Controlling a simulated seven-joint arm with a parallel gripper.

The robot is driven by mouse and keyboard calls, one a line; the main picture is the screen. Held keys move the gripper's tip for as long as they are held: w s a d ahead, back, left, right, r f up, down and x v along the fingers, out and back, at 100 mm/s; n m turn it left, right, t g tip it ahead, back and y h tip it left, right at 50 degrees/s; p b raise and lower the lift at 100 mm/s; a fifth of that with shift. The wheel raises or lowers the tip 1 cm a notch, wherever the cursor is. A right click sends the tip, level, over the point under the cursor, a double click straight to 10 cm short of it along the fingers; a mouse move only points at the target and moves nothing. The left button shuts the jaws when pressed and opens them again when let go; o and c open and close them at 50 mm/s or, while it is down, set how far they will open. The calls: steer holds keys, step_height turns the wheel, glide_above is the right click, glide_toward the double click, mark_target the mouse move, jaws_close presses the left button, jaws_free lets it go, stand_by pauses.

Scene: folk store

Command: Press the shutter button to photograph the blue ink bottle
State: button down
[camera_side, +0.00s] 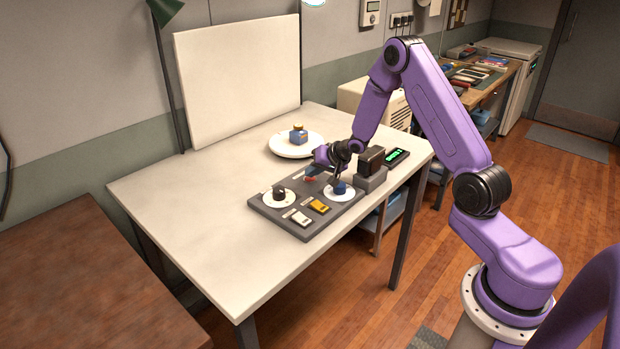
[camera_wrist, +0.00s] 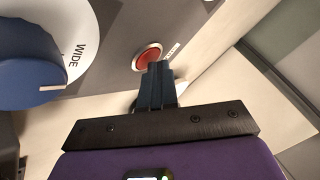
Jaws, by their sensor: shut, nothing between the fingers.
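My gripper (camera_wrist: 157,68) is shut and empty. Its dark fingertips overlap the lower edge of the button in the wrist view. I cannot tell whether they touch it or whether it is pushed down.
A blue dial (camera_wrist: 30,65) on a white disc marked WIDE is beside the button. The panel also has a dark knob (camera_side: 279,192), a yellow switch (camera_side: 319,206) and a white switch (camera_side: 299,218). A dark camera-like box (camera_side: 371,160) and a green display (camera_side: 397,156) stand to the right.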

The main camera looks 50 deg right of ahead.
mark_target(313, 179)
stand_by(0.4)
steer(key=shift+r, duration=0.8)
steer(key=shift+r, duration=2.55)
steer(key=shift+a, duration=0.1)
